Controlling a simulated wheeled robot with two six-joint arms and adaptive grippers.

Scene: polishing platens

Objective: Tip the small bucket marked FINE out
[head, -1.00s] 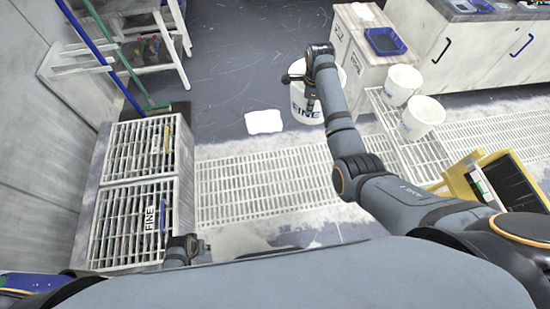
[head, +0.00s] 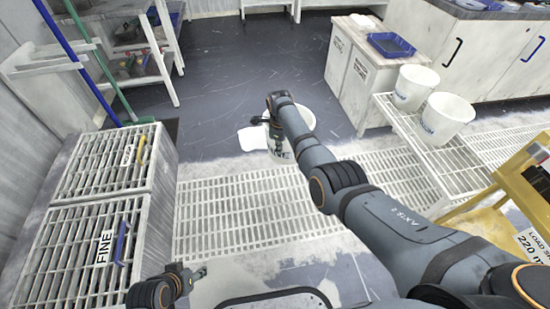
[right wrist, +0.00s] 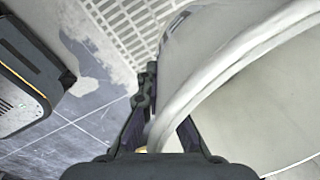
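The white bucket (head: 303,118) is partly hidden behind my right arm in the head view; dark lettering shows low on its front, only partly readable now. It looks roughly upright near the far edge of the floor grating. My right gripper (head: 277,146) is at its near left side. In the right wrist view the bucket (right wrist: 225,65) fills the right side, and its rim passes between the fingers of my right gripper (right wrist: 165,125), which look closed on it. My left gripper (head: 197,275) is low in the head view, away from the bucket; its fingertips are too small to read.
A grated box marked FINE (head: 72,250) with a blue handle stands at left, beside another with a yellow handle (head: 141,148). Floor grating (head: 240,205) lies ahead. Two white buckets (head: 415,86) (head: 446,118) stand on a rack at right. A yellow cart (head: 500,190) is near right.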

